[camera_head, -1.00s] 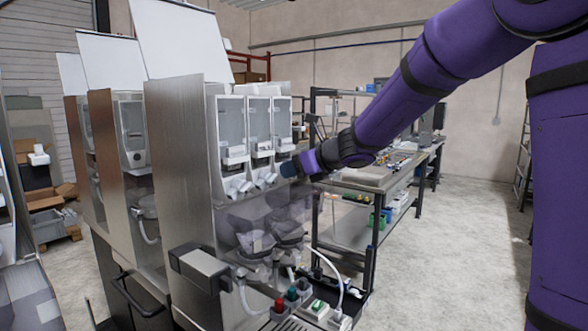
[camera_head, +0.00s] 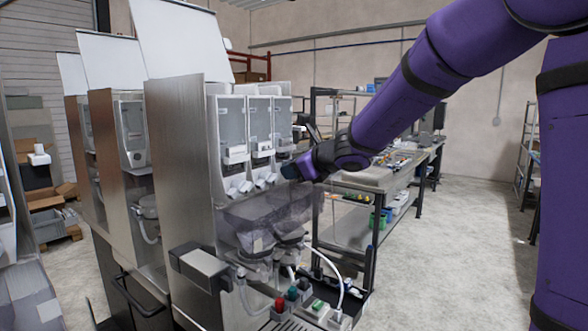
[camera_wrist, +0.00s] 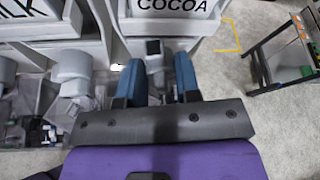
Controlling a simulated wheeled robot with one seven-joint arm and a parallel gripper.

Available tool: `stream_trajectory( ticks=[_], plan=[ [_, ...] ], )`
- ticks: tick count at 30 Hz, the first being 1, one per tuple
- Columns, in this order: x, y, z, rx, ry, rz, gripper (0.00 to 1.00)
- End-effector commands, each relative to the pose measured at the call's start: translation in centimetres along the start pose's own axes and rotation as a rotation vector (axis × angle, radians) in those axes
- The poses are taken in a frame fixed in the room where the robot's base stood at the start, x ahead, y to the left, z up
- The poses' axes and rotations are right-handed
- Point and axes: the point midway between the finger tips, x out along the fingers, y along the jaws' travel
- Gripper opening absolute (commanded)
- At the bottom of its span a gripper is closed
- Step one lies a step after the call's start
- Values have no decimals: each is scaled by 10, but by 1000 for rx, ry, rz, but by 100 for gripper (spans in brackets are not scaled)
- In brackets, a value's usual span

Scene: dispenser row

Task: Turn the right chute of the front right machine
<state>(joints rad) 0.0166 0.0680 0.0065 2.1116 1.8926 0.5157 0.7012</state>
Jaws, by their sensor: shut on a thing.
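The front right machine (camera_head: 180,165) is a tall steel dispenser with several clear canisters along its face. The right chute (camera_wrist: 155,65) is a grey spout below the canister labelled COCOA (camera_wrist: 175,10). My gripper (camera_wrist: 158,58) has a blue finger on each side of this chute and is shut on it. In the head view my gripper (camera_head: 290,170) is at the right end of the row of chutes, and its fingers largely hide the right chute. A neighbouring chute (camera_wrist: 74,68) is to the left in the wrist view, apart from my fingers.
Translucent hoppers (camera_head: 270,212) and a white hose (camera_head: 325,262) are below the chutes. Red and green knobs (camera_head: 280,304) are lower down. A workbench (camera_head: 375,180) stands behind on the right. Open floor (camera_head: 440,260) is to the right.

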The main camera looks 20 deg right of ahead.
Motion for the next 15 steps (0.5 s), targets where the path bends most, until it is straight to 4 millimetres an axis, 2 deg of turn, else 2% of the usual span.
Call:
stream_trajectory(
  ticks=[15],
  plan=[
    [0, 6, 0, -337, -2, -139, 7]
  ],
)
